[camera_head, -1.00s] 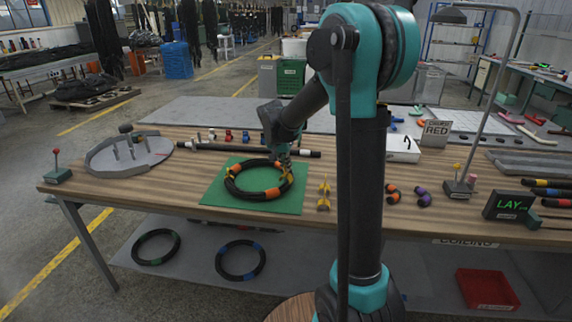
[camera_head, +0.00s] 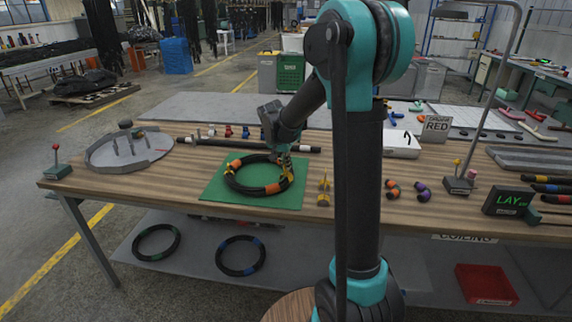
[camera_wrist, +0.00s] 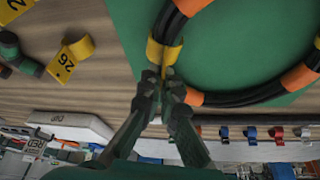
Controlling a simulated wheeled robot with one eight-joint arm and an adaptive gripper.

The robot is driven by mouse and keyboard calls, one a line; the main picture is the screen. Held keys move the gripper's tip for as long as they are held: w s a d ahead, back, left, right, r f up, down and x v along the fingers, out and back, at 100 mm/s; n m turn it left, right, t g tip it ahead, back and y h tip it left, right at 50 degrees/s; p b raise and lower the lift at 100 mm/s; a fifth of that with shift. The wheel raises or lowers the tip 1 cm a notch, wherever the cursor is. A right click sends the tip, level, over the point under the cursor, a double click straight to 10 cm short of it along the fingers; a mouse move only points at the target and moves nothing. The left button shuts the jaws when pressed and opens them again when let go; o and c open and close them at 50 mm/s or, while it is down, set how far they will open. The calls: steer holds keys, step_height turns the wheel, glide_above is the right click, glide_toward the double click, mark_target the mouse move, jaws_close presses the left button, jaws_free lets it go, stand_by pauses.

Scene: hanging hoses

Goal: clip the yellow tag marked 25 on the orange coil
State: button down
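The orange coil (camera_head: 232,184), a black hose ring with orange bands, lies flat on a green mat (camera_head: 215,196). My gripper (camera_head: 285,160) is at the coil's right side. In the wrist view my gripper's fingertips (camera_wrist: 166,74) are close together on a yellow tag (camera_wrist: 165,52) that sits around the hose beside an orange band. Its number cannot be read. Another yellow tag, marked 26 (camera_wrist: 70,60), lies on the wooden table, and part of a further yellow tag (camera_wrist: 14,8) shows at the corner. Both lie right of the mat in the head view.
A round grey tray with posts (camera_head: 112,160) stands at the left. A black bar (camera_head: 215,143) lies behind the mat, with small coloured clips beyond it. Orange and purple pieces (camera_head: 423,191), a lamp and a LAY display (camera_head: 513,203) are at the right. Two coils lie on the lower shelf.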

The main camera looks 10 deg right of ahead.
steer(key=shift+f, duration=0.65)
stand_by(0.4)
steer(key=c, duration=1.6)
jaws_free()
steer(key=shift+c, duration=0.2)
steer(key=shift+r, duration=0.1)
steer(key=v, duration=1.1)
steer(key=s+d+f+n+y, duration=0.1)
steer(key=s+d+f+n, duration=0.1)
steer(key=s+f, duration=0.3)
steer(key=s+d+f+n, duration=0.2)
steer(key=s+f, duration=0.4)
steer(key=s, duration=0.7)
steer(key=s+d+f+n+y, duration=0.1)
steer(key=s+d+f+n, duration=0.1)
steer(key=s+f, duration=0.3)
steer(key=s+n, duration=0.1)
steer(key=s, duration=0.3)
steer(key=shift+d+t+y, duration=0.2)
steer(key=shift+t+y, duration=0.1)
